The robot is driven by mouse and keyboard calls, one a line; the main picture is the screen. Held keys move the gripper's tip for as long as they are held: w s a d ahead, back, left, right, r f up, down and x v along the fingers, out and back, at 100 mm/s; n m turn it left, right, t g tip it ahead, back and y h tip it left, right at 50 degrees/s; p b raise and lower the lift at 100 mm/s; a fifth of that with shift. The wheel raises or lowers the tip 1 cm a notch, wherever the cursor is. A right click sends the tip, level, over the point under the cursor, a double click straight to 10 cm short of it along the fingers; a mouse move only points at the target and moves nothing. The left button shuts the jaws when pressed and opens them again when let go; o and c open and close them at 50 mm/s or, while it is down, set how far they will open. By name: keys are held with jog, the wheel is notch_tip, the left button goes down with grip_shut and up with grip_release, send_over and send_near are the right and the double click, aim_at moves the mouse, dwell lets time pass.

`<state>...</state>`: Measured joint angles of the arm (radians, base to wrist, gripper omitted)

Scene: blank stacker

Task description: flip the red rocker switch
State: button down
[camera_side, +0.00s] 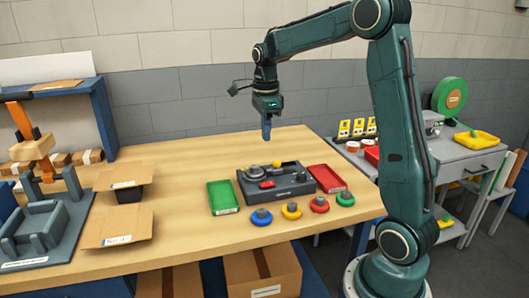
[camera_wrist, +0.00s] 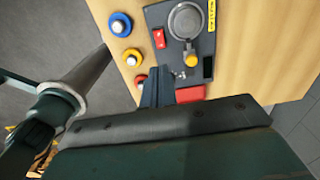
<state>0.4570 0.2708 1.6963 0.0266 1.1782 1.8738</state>
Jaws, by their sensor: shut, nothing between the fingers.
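The red rocker switch (camera_side: 267,184) sits on the dark grey control panel (camera_side: 290,190) on the wooden table. In the wrist view the red rocker switch (camera_wrist: 159,39) lies near the left edge of the panel, left of a round grey dial (camera_wrist: 186,20). Which way the rocker is tilted is too small to tell. My gripper (camera_side: 266,136) points down, shut and empty, well above the panel and apart from it. In the wrist view the fingers of my gripper (camera_wrist: 157,86) show below the switch, near the panel's lower left edge.
Blue (camera_side: 261,216), yellow (camera_side: 291,210) and red (camera_side: 319,204) round buttons, plus a green one, line the panel's front. A green tray (camera_side: 222,197) lies left, a red tray (camera_side: 327,178) right. Cardboard boxes (camera_side: 122,180) and a grey fixture (camera_side: 45,225) stand farther left.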

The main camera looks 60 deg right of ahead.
aim_at(271, 182)
jog(key=shift+s+d, duration=0.1)
jog(key=shift+s+d, duration=0.35)
jog(key=shift+s, duration=0.15)
jog(key=shift+f, duration=0.15)
notch_tip(271, 182, down, 14)
jog(key=shift+r, duration=0.1)
dwell(0.6)
